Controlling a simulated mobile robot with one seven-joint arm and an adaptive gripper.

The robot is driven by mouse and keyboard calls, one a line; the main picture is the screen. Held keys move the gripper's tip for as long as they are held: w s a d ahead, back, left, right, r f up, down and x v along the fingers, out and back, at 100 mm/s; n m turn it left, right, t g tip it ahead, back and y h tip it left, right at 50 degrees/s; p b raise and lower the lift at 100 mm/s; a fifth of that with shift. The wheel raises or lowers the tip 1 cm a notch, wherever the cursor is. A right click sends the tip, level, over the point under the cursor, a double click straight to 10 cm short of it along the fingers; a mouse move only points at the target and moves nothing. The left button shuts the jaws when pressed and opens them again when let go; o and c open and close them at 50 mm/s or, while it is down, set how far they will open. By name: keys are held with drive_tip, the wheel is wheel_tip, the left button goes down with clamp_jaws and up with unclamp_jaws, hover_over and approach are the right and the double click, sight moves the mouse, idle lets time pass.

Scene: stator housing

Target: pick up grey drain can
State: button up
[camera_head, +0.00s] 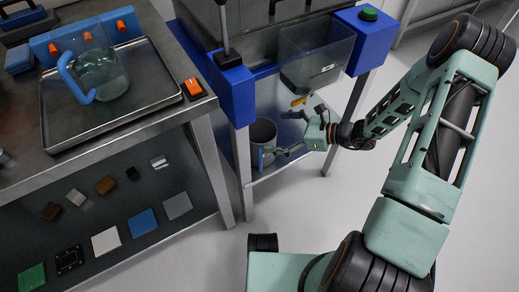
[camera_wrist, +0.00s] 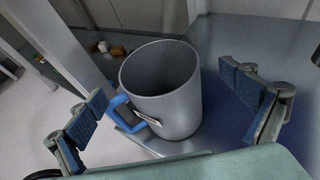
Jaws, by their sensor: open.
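My gripper (camera_head: 289,125) is in front of and to the right of the can in the head view. In the wrist view my gripper (camera_wrist: 165,103) is open, with one blue-padded finger to each side of the can. Neither finger clearly touches it.
A clear bin (camera_head: 316,55) hangs on the machine above my gripper. The bench (camera_head: 205,110) at left carries a tray with a clear blue-handled jug (camera_head: 97,72). A machine leg (camera_head: 347,110) stands behind my wrist. The floor in front is open.

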drive_tip(key=b+x, duration=0.2)
drive_tip(key=x, duration=0.3)
drive_tip(key=shift+a+f, duration=0.2)
drive_tip(key=shift+f, duration=0.1)
drive_tip(key=c, duration=1.7)
